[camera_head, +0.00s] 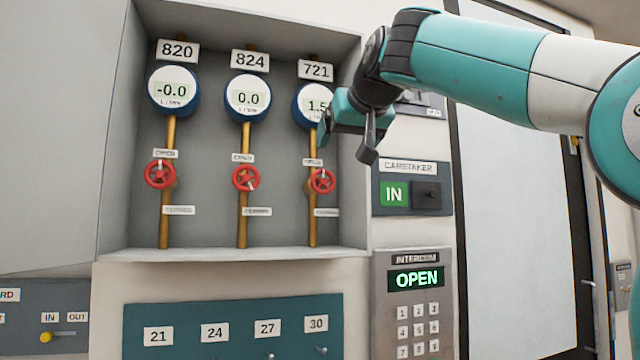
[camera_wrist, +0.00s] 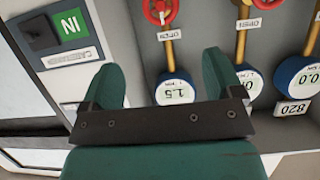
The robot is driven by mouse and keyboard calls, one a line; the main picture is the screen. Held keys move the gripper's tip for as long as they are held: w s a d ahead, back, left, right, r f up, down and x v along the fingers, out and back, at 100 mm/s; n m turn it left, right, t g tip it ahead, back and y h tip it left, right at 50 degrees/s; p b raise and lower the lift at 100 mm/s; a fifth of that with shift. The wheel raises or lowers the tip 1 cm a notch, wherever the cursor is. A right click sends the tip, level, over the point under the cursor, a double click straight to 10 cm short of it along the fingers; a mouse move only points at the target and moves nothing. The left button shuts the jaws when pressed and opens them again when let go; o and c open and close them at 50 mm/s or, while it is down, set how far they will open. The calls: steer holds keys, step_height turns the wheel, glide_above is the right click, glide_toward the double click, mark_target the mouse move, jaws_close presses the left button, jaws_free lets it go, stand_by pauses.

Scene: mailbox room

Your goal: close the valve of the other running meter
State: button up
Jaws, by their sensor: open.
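Three meters hang in a recess. Meter 820 (camera_head: 173,91) reads -0.0 and meter 824 (camera_head: 248,97) reads 0.0. Meter 721 (camera_head: 306,106) reads 1.5, its right side hidden by my gripper; it also shows upside down in the wrist view (camera_wrist: 176,90). Below each meter is a red valve wheel on a brass pipe: 820's (camera_head: 160,175), 824's (camera_head: 246,178) and 721's (camera_head: 322,181), which also shows at the top of the wrist view (camera_wrist: 160,9). My gripper (camera_head: 346,140) is open and empty, in front of the right side of the recess, above the 721 wheel and apart from it.
A caretaker panel (camera_head: 411,187) with a green IN sign and an intercom keypad (camera_head: 413,300) reading OPEN are right of the recess. A teal panel (camera_head: 233,318) with numbered labels is below. The recess has side walls and a bottom ledge (camera_head: 232,254).

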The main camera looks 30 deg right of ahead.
mark_target(324, 177)
steer(key=p+x, duration=0.4)
steer(key=x, duration=1.2)
steer(key=shift+w+f, duration=0.15)
steer(key=shift+w, duration=0.1)
steer(key=c, duration=0.9)
